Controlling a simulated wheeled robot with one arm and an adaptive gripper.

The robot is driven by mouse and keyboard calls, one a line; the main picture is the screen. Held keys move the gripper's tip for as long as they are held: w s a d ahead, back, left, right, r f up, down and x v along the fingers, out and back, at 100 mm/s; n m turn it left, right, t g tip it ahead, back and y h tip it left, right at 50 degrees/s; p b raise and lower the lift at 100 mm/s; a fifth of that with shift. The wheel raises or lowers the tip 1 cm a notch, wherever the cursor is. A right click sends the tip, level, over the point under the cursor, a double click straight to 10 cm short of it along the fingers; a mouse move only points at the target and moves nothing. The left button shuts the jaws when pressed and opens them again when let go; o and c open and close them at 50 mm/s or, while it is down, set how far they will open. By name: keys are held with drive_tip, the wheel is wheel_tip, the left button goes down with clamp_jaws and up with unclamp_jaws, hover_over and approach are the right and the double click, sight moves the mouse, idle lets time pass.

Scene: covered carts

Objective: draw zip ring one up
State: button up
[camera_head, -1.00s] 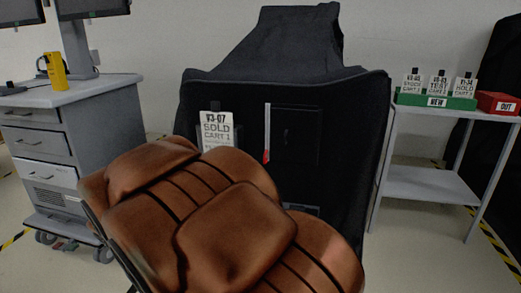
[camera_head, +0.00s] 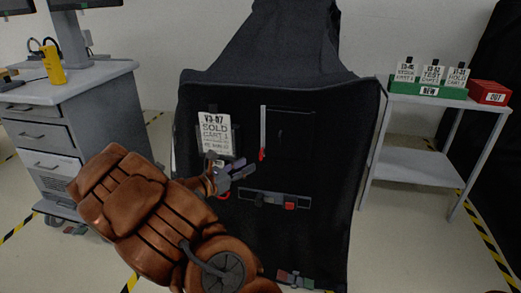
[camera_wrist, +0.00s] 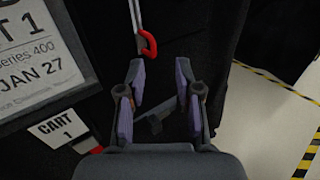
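The zip ring (camera_head: 262,155) is a small red pull at the lower end of a pale zip strip (camera_head: 263,128) on the front of the black covered cart (camera_head: 300,220). In the wrist view the red ring (camera_wrist: 147,44) hangs just beyond my fingertips, a little above the gap between them. My gripper (camera_head: 243,171) is open and empty, in front of the cover, below and slightly left of the ring. In the wrist view its two purple-padded fingers (camera_wrist: 161,80) stand apart, with no contact on the ring.
A strap with a red button (camera_head: 290,206) crosses the cover below. A grey drawer cabinet (camera_head: 60,110) stands left; a side table (camera_head: 415,165) with a green card tray (camera_head: 428,91) and red box (camera_head: 489,93) stands right.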

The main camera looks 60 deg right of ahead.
sight(260, 156)
drive_tip(key=shift+n+t, duration=0.3)
drive_tip(key=shift+w+b+x, duration=0.2)
drive_tip(key=shift+x, duration=1.8)
drive_tip(key=shift+w+b+x, duration=0.15)
drive_tip(key=shift+w+x, duration=0.05)
drive_tip(key=shift+x, duration=1.75)
drive_tip(key=shift+d+r, duration=0.1)
clamp_jaws()
